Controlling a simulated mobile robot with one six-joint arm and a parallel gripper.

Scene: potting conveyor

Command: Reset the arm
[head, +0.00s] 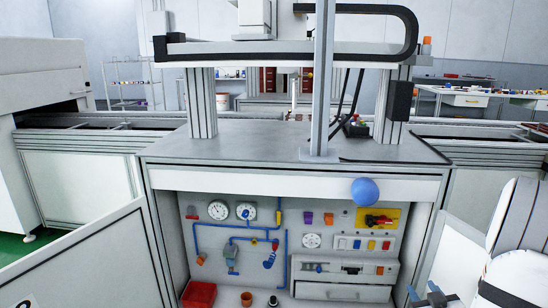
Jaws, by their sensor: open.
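My white arm stands at the right edge of the head view. My gripper (430,294) shows low at the right, at the bottom edge of the picture, as dark blue-grey fingers. It is open, and I see nothing between the fingers. It is in front of the lower right of the open cabinet (295,185), apart from the panel as far as I can tell. The lower part of the gripper is cut off by the picture edge.
A blue ball (365,192) shows before the cabinet's upper front edge. Inside are gauges (218,210), blue pipes (287,255), a yellow switch plate (378,218) and a red bin (199,294). An open door (85,265) juts out left. The worktop (260,145) carries a metal post (321,90).

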